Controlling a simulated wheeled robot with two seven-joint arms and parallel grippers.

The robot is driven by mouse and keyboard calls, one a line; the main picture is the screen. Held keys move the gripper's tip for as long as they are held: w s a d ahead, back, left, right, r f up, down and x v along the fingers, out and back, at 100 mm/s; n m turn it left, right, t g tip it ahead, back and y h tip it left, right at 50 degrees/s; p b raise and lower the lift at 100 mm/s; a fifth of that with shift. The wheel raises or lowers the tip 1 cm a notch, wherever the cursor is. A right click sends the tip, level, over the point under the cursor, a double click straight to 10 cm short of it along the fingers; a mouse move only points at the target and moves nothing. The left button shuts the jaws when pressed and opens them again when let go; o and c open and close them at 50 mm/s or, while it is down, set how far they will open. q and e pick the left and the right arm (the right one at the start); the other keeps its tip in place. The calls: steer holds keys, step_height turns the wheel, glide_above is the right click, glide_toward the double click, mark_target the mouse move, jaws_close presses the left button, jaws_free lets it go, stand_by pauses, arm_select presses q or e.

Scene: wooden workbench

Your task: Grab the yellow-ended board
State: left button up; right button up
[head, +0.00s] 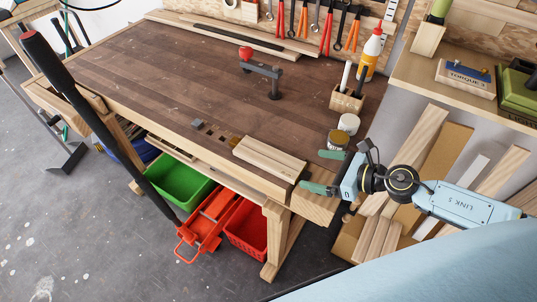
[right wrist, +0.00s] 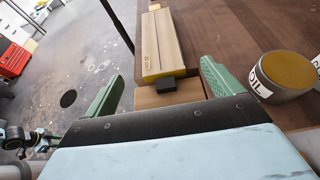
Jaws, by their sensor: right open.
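The yellow-ended board (head: 270,158) is a pale wooden board lying flat near the front right edge of the bench. In the right wrist view the board (right wrist: 163,40) points away from me, with its yellow end (right wrist: 165,74) nearest. My right gripper (head: 323,171) is open, with green fingers, at the bench corner just right of the board. In the right wrist view the gripper (right wrist: 160,80) has its fingers on either side of the line of the board, short of its yellow end, and holds nothing. My left gripper is not in view.
A gold-lidded tin (right wrist: 286,72) stands close to the right finger in the right wrist view; it also shows in the head view (head: 338,140). A pen holder (head: 347,101) and glue bottle (head: 370,55) stand behind. A clamp-like tool (head: 262,72) lies further back. The bench middle is clear.

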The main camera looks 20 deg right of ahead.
mark_target(287, 165)
steer(key=x, duration=0.2)
steer(key=shift+w+a, duration=0.15)
steer(key=shift+w, duration=0.2)
steer(key=shift+p+x, duration=0.35)
steer(key=shift+x, duration=0.5)
steer(key=x, duration=0.2)
steer(key=f+x, duration=0.1)
steer(key=x, duration=0.2)
steer(key=shift+s, duration=0.15)
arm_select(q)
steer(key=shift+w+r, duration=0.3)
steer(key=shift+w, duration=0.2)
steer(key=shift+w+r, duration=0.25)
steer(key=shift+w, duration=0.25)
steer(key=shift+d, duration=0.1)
arm_select(e)
steer(key=c, duration=1.1)
steer(key=shift+r, duration=0.1)
